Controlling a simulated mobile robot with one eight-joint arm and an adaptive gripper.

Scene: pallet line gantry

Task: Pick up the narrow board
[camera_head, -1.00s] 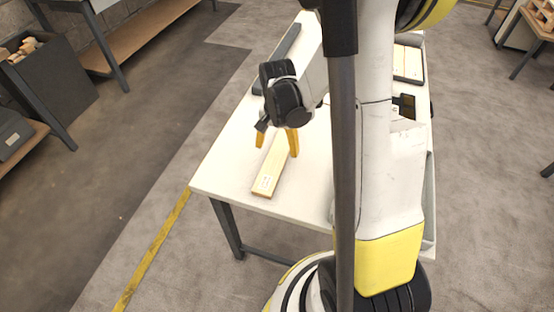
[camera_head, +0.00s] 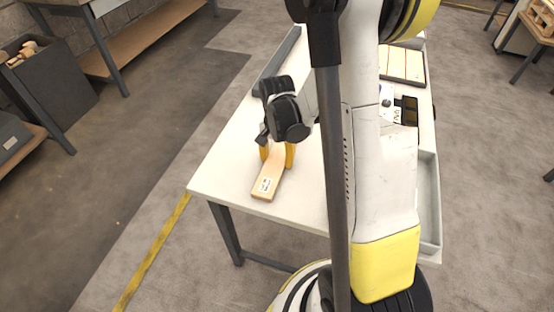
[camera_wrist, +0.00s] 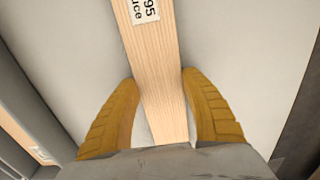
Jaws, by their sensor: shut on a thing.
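The narrow board (camera_head: 269,180) is pale wood with a white printed label near its front end. It lies on the white table (camera_head: 225,171) near the front left edge. My gripper (camera_head: 277,163) is over the board's rear part with one yellow finger on each side, shut on it. In the wrist view, the board (camera_wrist: 156,70) runs up the picture between the two yellow fingertips (camera_wrist: 160,88). Its label shows at the top edge. The board's far end is hidden behind my gripper in the head view, and I cannot tell any gap under it.
A dark tray (camera_head: 404,66) with several pale boards stands at the back right of the table. A grey bin (camera_head: 428,200) is at the right side. Table space around the board is clear.

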